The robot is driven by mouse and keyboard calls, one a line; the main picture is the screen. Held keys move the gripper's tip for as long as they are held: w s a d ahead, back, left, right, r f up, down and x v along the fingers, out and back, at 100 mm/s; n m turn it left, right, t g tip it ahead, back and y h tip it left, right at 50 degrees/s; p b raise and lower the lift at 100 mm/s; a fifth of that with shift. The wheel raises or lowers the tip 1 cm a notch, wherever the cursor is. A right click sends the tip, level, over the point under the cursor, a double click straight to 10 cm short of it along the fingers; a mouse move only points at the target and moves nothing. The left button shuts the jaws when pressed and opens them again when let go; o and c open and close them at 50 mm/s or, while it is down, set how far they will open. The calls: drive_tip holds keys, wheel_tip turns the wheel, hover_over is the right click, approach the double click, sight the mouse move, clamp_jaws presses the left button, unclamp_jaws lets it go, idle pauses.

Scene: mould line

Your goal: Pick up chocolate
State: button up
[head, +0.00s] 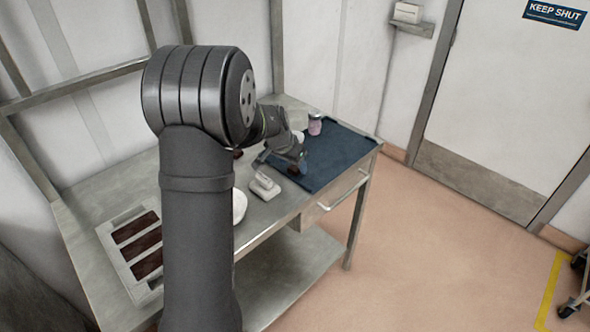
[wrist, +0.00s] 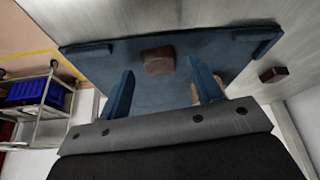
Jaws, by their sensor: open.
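A small brown chocolate (wrist: 158,61) lies on the blue mat (wrist: 110,55), near its edge, in the wrist view. It also shows as a dark piece (head: 293,173) beside my gripper in the head view. A second brown chocolate (wrist: 273,74) lies off the mat on bare metal, to the right. In the head view a dark piece (head: 237,153) shows partly behind my arm. My gripper (wrist: 163,85) is open, with its two blue fingers apart. The first chocolate appears between the finger lines, beyond the tips. Nothing is held. In the head view my gripper (head: 281,162) is low over the mat's left part.
A pink jar (head: 315,125) stands at the mat's back. A small pale device (head: 265,187) and a white bowl (head: 239,206), partly hidden by my arm, are left of the mat. A mould tray (head: 104,236) with dark bars lies at the table's left end.

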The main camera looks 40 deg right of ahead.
drive_tip(key=shift+d+f, duration=0.25)
drive_tip(key=shift+f, duration=0.25)
drive_tip(key=c, duration=1)
drive_tip(key=shift+c, duration=0.2)
drive_tip(key=shift+r, duration=0.1)
